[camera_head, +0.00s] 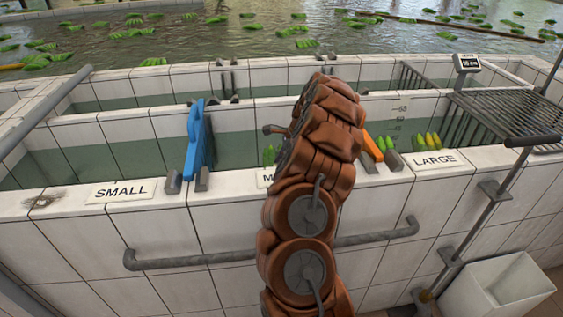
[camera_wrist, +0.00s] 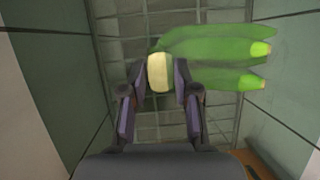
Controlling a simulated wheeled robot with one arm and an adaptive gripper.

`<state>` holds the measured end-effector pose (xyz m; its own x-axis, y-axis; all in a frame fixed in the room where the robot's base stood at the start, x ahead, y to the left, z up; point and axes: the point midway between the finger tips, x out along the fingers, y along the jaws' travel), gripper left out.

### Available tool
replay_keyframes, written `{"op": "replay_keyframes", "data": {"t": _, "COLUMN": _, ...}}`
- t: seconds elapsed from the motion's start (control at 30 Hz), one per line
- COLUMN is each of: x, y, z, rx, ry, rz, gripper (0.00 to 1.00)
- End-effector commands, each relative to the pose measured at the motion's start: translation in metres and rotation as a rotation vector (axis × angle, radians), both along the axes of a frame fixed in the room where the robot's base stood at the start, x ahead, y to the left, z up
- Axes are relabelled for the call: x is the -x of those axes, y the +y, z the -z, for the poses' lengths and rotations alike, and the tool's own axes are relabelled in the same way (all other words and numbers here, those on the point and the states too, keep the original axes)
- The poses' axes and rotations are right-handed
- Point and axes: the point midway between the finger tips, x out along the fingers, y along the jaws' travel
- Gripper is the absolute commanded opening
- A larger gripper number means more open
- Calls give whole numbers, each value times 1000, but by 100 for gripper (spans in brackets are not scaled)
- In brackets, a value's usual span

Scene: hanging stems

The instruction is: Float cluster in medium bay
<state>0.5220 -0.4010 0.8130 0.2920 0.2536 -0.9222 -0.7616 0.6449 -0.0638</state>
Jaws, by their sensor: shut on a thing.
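In the wrist view my gripper (camera_wrist: 160,80) is shut on the pale cut crown (camera_wrist: 158,72) of a green banana cluster (camera_wrist: 215,50). The fruit extends to the right with yellowish tips. Green tiled walls flank it and a tiled bottom shows below; I cannot tell whether the cluster touches water. In the head view my arm hides my gripper and most of the medium bay and its label (camera_head: 264,178). A green tip (camera_head: 269,155) shows just left of my arm, probably the held cluster.
A blue divider (camera_head: 198,140) separates the small bay, labelled SMALL (camera_head: 121,191), from the middle. An orange divider (camera_head: 372,147) stands right of my arm. Yellow-green bananas (camera_head: 430,141) lie in the large bay, labelled LARGE (camera_head: 434,159). A metal rack (camera_head: 510,110) stands at right.

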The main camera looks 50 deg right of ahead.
Motion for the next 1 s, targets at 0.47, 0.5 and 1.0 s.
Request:
{"op": "replay_keyframes", "data": {"t": 0.47, "x": 0, "y": 0, "z": 7, "rx": -1, "ry": 1, "rz": 0, "gripper": 0}}
{"op": "replay_keyframes", "data": {"t": 0.5, "x": 0, "y": 0, "z": 8, "rx": -1, "ry": 1, "rz": 0, "gripper": 0}}
{"op": "replay_keyframes", "data": {"t": 1.0, "x": 0, "y": 0, "z": 8, "rx": 0, "ry": 0, "rz": 0, "gripper": 44}}
